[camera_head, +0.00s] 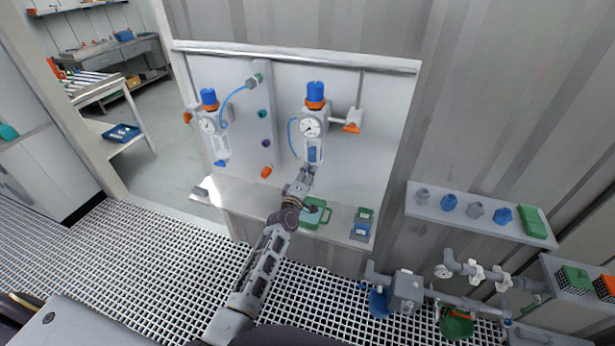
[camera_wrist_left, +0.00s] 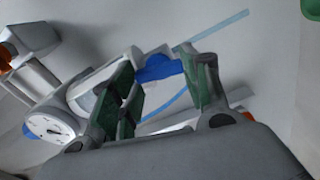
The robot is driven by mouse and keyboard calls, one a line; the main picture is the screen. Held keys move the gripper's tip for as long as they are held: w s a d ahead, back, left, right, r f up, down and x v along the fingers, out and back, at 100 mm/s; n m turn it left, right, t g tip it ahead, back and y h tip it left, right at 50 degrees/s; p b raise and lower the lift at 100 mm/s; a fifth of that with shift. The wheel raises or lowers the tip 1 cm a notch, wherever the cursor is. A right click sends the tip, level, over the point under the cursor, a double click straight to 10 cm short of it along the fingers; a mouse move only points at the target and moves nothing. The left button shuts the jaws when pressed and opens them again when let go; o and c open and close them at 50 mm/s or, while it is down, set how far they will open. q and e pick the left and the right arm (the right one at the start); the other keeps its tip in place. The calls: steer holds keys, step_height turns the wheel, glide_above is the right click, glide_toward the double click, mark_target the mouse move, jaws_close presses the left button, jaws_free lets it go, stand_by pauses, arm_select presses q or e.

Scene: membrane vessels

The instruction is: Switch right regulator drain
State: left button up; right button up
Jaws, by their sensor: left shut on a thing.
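The right regulator (camera_head: 312,128) hangs on the white panel, with a blue knob (camera_head: 316,92) and orange ring on top, a round gauge and a clear bowl (camera_head: 313,150) showing blue. My left gripper (camera_head: 309,170) is at the bottom of this bowl and hides its lower end in the head view. In the left wrist view, the blue drain (camera_wrist_left: 159,69) sits between the two fingers of my left gripper (camera_wrist_left: 166,76), which is shut on it. The gauge (camera_wrist_left: 50,128) shows at left there. My right gripper is not in view.
The left regulator (camera_head: 207,125) with a blue drain (camera_head: 221,162) hangs on the same panel. A green case (camera_head: 315,213) and a green-and-blue box (camera_head: 362,224) stand on the ledge below. An orange-handled valve (camera_head: 352,127) sits right of the right regulator.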

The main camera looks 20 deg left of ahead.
arm_select(q)
steer(key=shift+n, duration=0.4)
steer(key=o, duration=1)
steer(key=shift+s+a, duration=0.2)
steer(key=shift+s, duration=5.8)
steer(key=shift+m, duration=0.3)
